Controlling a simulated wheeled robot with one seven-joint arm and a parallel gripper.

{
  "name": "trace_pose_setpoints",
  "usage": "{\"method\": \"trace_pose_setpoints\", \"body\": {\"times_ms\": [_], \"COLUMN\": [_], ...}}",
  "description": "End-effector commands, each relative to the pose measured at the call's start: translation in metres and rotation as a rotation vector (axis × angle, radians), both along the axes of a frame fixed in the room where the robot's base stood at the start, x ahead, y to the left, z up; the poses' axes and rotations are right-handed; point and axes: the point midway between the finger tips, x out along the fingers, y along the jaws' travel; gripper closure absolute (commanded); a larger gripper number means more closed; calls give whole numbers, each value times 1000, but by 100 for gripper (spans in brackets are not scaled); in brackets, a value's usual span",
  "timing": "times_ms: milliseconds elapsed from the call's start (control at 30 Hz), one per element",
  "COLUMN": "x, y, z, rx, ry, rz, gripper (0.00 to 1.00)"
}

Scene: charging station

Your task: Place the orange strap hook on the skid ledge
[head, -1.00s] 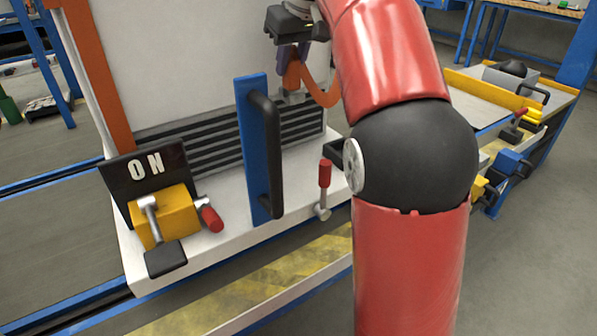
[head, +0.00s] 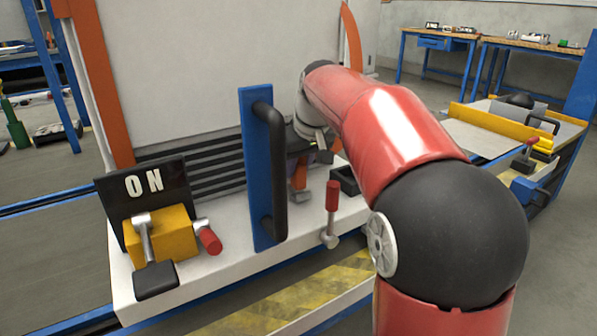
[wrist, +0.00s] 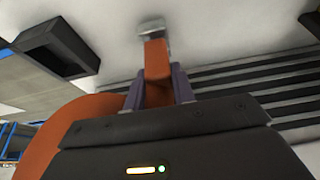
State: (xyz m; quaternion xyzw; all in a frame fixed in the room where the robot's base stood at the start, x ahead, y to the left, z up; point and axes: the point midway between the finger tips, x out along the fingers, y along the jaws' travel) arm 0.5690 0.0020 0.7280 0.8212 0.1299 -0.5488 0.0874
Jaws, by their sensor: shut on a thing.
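My gripper (wrist: 160,88) is shut on the orange strap (wrist: 156,60), just above the metal hook (wrist: 152,28) at its end. In the head view the gripper is partly hidden by my arm; the orange strap (head: 300,175) and hook (head: 300,194) show below it. The hook hangs low at the white skid ledge (head: 215,262), in front of the black slatted panel. I cannot tell whether it touches the ledge.
A black open box (wrist: 55,47) sits on the ledge beside the hook. The ON sign (head: 145,190) and yellow block (head: 163,235) are farther left.

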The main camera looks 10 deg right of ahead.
Motion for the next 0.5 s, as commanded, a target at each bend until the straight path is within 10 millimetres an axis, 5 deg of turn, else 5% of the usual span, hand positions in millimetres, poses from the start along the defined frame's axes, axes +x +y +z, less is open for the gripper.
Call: {"method": "trace_pose_setpoints", "body": {"times_ms": [433,467,500], "x": [0,0,0], "y": [0,0,0], "z": [-13,-12,-11], "rx": [0,0,0], "ry": [-1,-1,0], "rz": [0,0,0], "gripper": [100,71,66]}}
